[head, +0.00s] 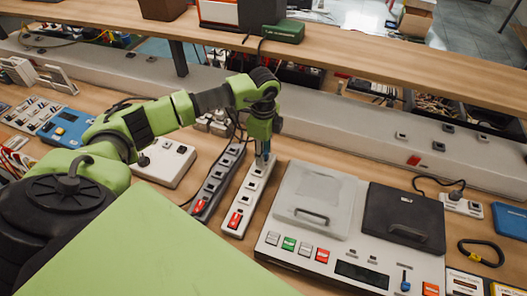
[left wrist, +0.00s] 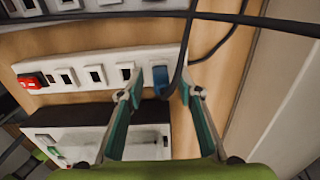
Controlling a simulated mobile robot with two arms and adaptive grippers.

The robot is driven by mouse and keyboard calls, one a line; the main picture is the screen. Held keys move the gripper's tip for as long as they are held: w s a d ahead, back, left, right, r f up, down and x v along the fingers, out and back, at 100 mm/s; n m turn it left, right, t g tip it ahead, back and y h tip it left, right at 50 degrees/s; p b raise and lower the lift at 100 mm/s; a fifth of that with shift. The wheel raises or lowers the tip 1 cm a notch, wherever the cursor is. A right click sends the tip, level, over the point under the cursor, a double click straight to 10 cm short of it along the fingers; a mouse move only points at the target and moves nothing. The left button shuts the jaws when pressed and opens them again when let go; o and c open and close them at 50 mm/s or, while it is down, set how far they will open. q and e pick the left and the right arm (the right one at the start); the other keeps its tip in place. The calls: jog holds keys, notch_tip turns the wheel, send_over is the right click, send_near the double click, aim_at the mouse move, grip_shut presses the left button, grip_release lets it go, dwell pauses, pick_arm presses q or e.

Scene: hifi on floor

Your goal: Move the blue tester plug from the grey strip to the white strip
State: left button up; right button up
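The white strip (head: 245,204) lies on the bench with its red switch at the near end; it also shows across the left wrist view (left wrist: 88,75). The grey strip (head: 213,184), with its own red switch, lies just left of it. The blue tester plug (left wrist: 160,77) is at the far-end socket of the white strip, with a black cable running from it. I cannot tell whether it is fully seated. My left gripper (head: 263,159) points down over that end. Its fingers (left wrist: 158,93) are apart, one on each side of the plug, with visible gaps. My right gripper is not in view.
A tester station (head: 318,257) with a grey lid and a black lid stands right of the white strip. A white box (head: 165,162) stands to the left of the grey strip. A raised wooden shelf (head: 330,52) runs behind. Loose black cables (left wrist: 240,18) cross near the gripper.

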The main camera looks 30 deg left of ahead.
pick_arm(q)
notch_tip(320, 180, up, 17)
jog(key=p, duration=0.3)
jog(key=shift+p, duration=0.35)
dwell(0.5)
